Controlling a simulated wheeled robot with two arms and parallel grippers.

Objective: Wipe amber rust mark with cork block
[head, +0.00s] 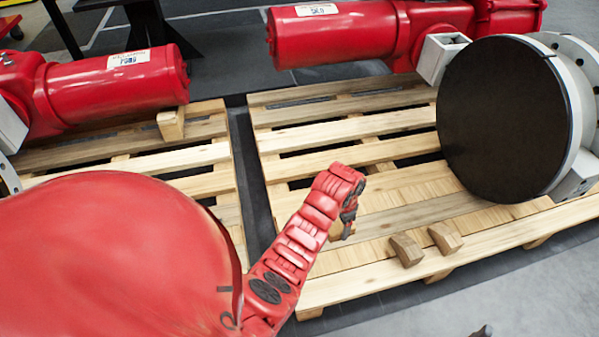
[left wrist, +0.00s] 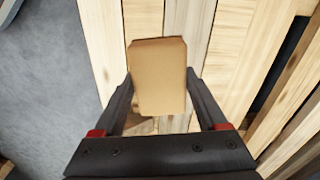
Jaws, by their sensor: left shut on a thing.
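My left gripper (head: 349,216) reaches over the middle pallet and points down. It is shut on a tan cork block (left wrist: 158,78), which sits between the two dark fingers in the left wrist view. In the head view the cork block (head: 337,231) shows only partly, behind the gripper. The block is over pale pallet slats; I cannot tell whether it touches them. I cannot make out an amber rust mark in either view.
Two wooden wedges (head: 406,250) (head: 445,238) lie on the pallet (head: 350,287) right of my left gripper. A large valve with a dark round face (head: 503,120) stands at the right. Red actuators (head: 340,35) (head: 115,82) lie behind.

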